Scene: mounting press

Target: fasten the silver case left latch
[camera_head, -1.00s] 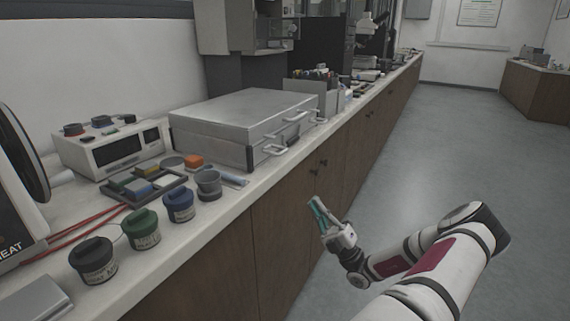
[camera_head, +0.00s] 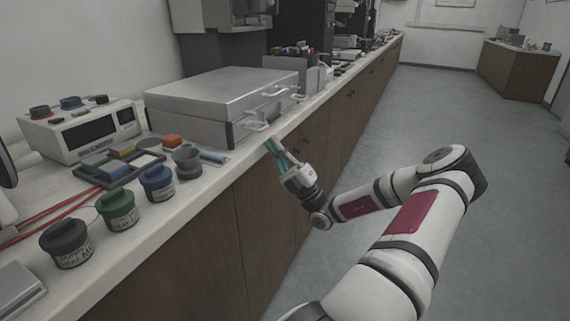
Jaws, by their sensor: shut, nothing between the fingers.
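The silver case (camera_head: 222,98) lies flat on the white counter with its lid down. Its front side faces the counter's front edge and carries wire-like latches and a handle. The left latch (camera_head: 256,126) is the nearer one, a loop standing out from the front near the dark corner strip. Whether it is hooked is too small to tell. My gripper (camera_head: 272,146) is shut and empty, with teal fingers pointing up and left. In the picture its tips are just below and right of the left latch, apparently apart from it.
A grey organiser (camera_head: 300,72) stands behind the case. The aisle floor (camera_head: 440,120) at right is clear.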

